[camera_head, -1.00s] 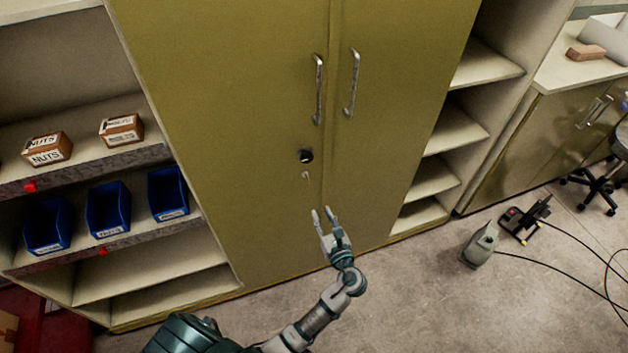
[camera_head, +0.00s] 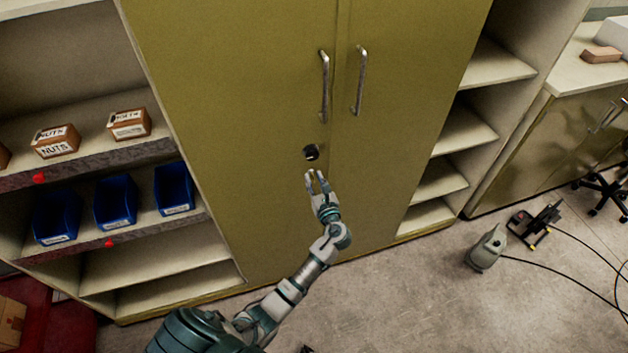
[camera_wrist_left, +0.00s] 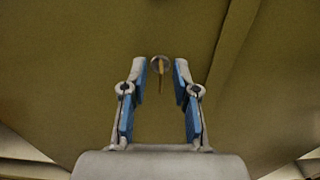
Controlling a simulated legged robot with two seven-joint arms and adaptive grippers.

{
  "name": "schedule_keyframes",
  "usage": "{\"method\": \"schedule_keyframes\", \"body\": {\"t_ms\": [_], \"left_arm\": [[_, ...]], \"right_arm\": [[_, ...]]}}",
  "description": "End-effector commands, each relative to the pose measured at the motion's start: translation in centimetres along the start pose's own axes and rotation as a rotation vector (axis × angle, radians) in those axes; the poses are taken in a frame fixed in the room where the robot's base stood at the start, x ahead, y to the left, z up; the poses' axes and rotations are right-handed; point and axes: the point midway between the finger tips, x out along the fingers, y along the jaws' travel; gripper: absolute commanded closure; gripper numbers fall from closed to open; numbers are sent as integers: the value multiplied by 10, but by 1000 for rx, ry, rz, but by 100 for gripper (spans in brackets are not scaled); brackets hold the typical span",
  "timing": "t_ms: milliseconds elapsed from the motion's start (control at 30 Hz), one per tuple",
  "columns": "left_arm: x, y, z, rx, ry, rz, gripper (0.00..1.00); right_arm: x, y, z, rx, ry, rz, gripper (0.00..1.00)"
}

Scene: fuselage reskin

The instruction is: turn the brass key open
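The brass key (camera_wrist_left: 160,79) hangs at the round dark lock (camera_head: 311,152) on the left door of the olive cabinet (camera_head: 255,110). In the left wrist view the key and lock (camera_wrist_left: 160,62) show between the fingertips. My left gripper (camera_head: 316,174) is just below the lock in the head view, fingers pointing up at it. It is open, and its two blue-padded fingers (camera_wrist_left: 160,70) stand on either side of the key with gaps. In the head view the key is hidden or too small to tell. My right gripper is not in view.
Two metal handles (camera_head: 324,87) (camera_head: 360,80) stick out above the lock. Shelves with boxes (camera_head: 129,123) and blue bins (camera_head: 115,203) stand at the left. Open shelves (camera_head: 465,130) are at the right. A grey device with a cable (camera_head: 487,250) stands on the floor.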

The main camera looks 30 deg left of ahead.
Motion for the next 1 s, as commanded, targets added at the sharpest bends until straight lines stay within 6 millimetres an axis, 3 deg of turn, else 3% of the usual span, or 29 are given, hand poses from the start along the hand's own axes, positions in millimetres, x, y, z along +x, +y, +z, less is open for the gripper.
{"method": "schedule_keyframes", "body": {"t_ms": [33, 133, 167, 367, 667, 1000], "left_arm": [[0, 0, 0, 0, 0, 0, 71], [1, 0, 0, -1, 1, 0, 96], [1, 1, 0, -2, 1, 0, 100], [2, 0, -1, -3, 2, -4, 100], [3, 1, 0, -48, 1, -2, 100], [4, 4, 0, -283, 1, -2, 100]], "right_arm": [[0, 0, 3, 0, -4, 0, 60], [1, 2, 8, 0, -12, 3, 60], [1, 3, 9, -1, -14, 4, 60], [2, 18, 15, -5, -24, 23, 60], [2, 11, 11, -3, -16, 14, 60], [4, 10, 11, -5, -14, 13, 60]]}}
